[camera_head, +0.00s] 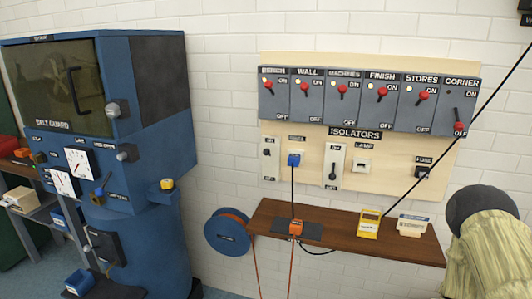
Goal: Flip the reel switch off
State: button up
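A pale isolator board (390,158) is on the white brick wall. At its lower left is a narrow white switch plate (269,170) with a small dark lever (266,152) in its upper half. The small label just right of this plate appears to read REEL, though it is blurred. A blue plug (293,160) sits under that label, and a dark cord hangs from it. A similar plate (334,160) near the LAMP label has its lever low. My gripper is not in view.
Above are several grey switches with red knobs (343,90). Below is a brown shelf (265,215) with an orange block (296,227) and a yellow item (368,223). A blue reel (228,232) and blue machine (150,150) stand left. A dark round-topped striped shape (490,240) is lower right.

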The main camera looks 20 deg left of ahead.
aim_at(266, 152)
jog(key=i, duration=0.35)
jog(key=u, duration=1.65)
